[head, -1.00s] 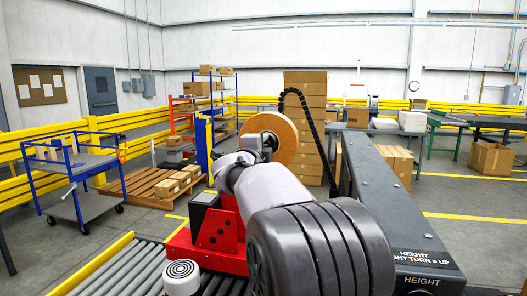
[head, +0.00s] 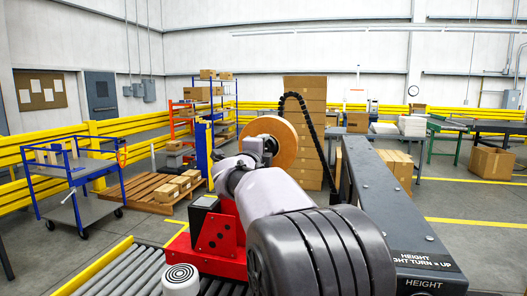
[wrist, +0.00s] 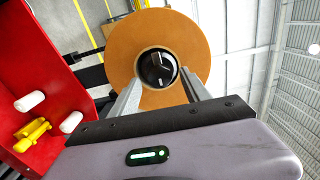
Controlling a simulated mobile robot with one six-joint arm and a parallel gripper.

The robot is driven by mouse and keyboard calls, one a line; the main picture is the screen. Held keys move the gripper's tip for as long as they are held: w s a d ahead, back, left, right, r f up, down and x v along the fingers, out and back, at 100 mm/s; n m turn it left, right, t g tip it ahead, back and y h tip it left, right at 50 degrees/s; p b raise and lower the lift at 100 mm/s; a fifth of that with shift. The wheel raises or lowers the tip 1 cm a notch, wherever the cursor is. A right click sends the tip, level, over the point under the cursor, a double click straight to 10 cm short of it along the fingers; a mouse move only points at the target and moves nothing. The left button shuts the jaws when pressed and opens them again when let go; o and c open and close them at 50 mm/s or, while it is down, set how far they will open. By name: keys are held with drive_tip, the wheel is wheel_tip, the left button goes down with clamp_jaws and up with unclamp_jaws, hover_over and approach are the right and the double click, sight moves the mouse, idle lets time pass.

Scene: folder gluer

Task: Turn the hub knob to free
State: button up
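The hub knob (wrist: 158,68) is a round black knob with white marks, at the centre of a tan tape roll (wrist: 193,38) in the wrist view. My gripper (wrist: 161,76) points at the roll's face. Its two metal fingers are spread apart, one to each side of the knob, with the knob between their tips in the picture. I see no clear contact, and the depth gap cannot be told. In the head view, my gripper (head: 252,146) is at the near side of the roll (head: 282,145), and the knob is not clearly visible there.
A red housing (head: 217,235) with rollers (head: 120,270) stands below my arm; in the wrist view it shows a yellow part (wrist: 33,133) and white pegs. A dark machine beam (head: 395,205) runs along the right. A black cable chain (head: 316,125) arches behind the roll.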

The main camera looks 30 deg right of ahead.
drive_tip(key=p+v, duration=0.1)
drive_tip(key=v, duration=1.6)
drive_tip(key=shift+a+p, duration=0.15)
drive_tip(key=shift+p, duration=0.15)
drive_tip(key=shift+s, duration=0.15)
drive_tip(key=s+a+f+n+t+y, duration=0.1)
drive_tip(key=s+a+f+n+y, duration=0.2)
drive_tip(key=a+n+y, duration=0.5)
drive_tip(key=s+a+f+n+t+y, duration=0.1)
drive_tip(key=s+a+f+n+y, duration=0.4)
drive_tip(key=a+n, duration=0.4)
drive_tip(key=s+a+f+n+g+y, duration=0.1)
drive_tip(key=s+a+f+n+g, duration=0.1)
drive_tip(key=s+f, duration=0.5)
drive_tip(key=s+a+f+n+g+y, duration=0.1)
drive_tip(key=s+f+n+g, duration=0.3)
drive_tip(key=s, duration=0.8)
wheel_tip(320, 180, down, 4)
drive_tip(key=shift+a+f+g, duration=0.2)
drive_tip(key=shift+a+g, duration=0.6)
drive_tip(key=shift+g, duration=0.3)
